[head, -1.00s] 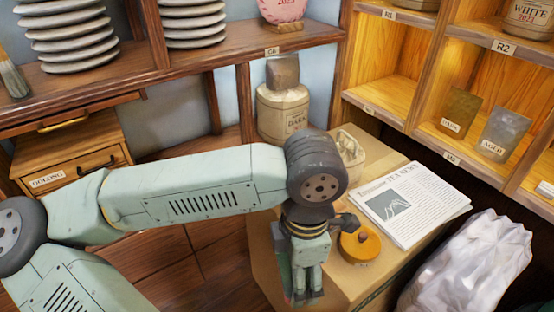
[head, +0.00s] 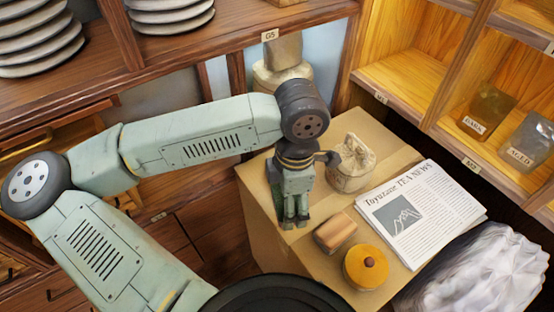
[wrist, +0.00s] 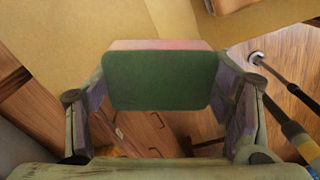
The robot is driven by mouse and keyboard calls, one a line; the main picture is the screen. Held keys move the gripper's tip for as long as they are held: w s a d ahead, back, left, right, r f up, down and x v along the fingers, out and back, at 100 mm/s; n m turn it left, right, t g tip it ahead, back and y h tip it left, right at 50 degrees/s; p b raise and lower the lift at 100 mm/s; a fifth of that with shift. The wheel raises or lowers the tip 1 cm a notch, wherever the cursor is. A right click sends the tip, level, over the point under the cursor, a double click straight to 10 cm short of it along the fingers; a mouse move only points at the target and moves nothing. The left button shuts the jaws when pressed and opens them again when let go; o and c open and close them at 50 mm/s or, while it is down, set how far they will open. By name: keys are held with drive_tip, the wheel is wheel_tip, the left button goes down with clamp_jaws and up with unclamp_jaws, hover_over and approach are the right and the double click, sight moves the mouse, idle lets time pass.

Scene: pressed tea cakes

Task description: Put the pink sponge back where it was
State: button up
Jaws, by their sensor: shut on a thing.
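The pink sponge (wrist: 157,45) is in my gripper, with its green face (wrist: 160,80) toward the wrist camera and only a pink strip showing along its far edge. My gripper (head: 293,222) points down over the left part of the cardboard box top (head: 262,185). In the wrist view, the two fingers (wrist: 165,105) are shut on the sponge's left and right ends. In the head view the fingers mostly hide the sponge. I cannot tell how high it is above the box.
On the box are a brown striped block (head: 335,233), a yellow round lidded pot (head: 366,268), a newspaper (head: 425,215) and a pale teapot-like vessel (head: 352,165). A white crumpled bag (head: 475,270) stands at right. Shelves (head: 400,70) line the back. Box top is bare near the gripper.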

drive_tip(key=w+p, duration=0.1)
drive_tip(key=w, duration=0.2)
drive_tip(key=w+a+f+p, duration=0.1)
drive_tip(key=w, duration=0.3)
drive_tip(key=w+a+p, duration=0.1)
drive_tip(key=w, duration=0.2)
drive_tip(key=shift+w+a+f, duration=0.15)
drive_tip(key=shift+w+a, duration=0.05)
drive_tip(key=shift+w, duration=0.2)
drive_tip(key=shift+w+f, duration=0.15)
wheel_tip(320, 180, down, 3)
drive_tip(key=shift+p, duration=0.65)
drive_tip(key=shift+f, duration=0.15)
drive_tip(key=shift+f+b, duration=0.2)
drive_tip(key=shift+b, duration=0.15)
drive_tip(key=o, duration=1.1)
